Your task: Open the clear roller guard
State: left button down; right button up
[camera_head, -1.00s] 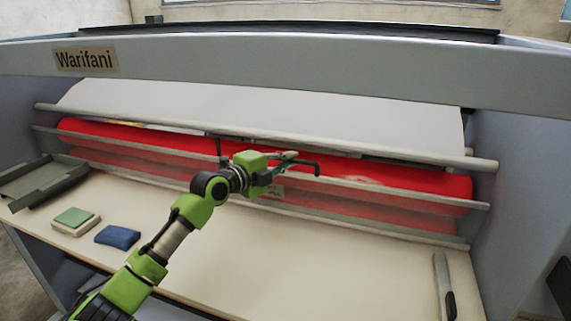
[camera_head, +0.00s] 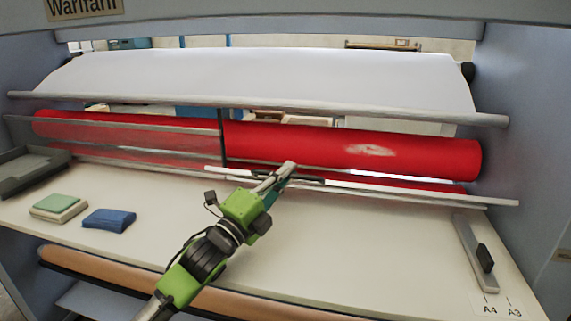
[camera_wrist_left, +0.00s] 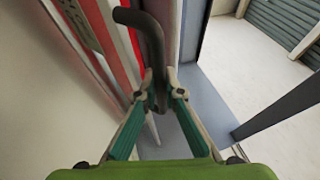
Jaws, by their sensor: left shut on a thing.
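The clear roller guard (camera_head: 130,140) shows as a hazy panel in front of the left half of the red roller (camera_head: 330,148). A dark upright edge stands near the roller's middle. The right half of the roller looks bright and unhazed, with a pale bar (camera_head: 430,191) low in front of it. My left gripper (camera_head: 284,172) is at the left end of this bar. In the left wrist view, my left gripper (camera_wrist_left: 164,92) is shut on a dark bent handle (camera_wrist_left: 153,38). How the handle joins the guard is hidden. My right gripper is out of view.
A white sheet (camera_head: 270,78) hangs above the red roller. A grey tray (camera_head: 25,170), a green-topped pad (camera_head: 58,204) and a blue cloth (camera_head: 108,219) lie on the left of the bed. A dark-handled slider (camera_head: 484,258) is at the right.

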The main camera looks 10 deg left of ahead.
pick_arm(q)
jog(key=shift+s+f+b, duration=0.3)
jog(key=shift+s+f, duration=0.25)
jog(key=shift+f, duration=0.35)
jog(key=shift+s+f+b, duration=0.3)
jog(key=shift+s+f, duration=0.25)
jog(key=shift+f, duration=0.35)
jog(key=c, duration=2.4)
grip_release()
jog(key=shift+s+a, duration=0.1)
jog(key=shift+s, duration=0.05)
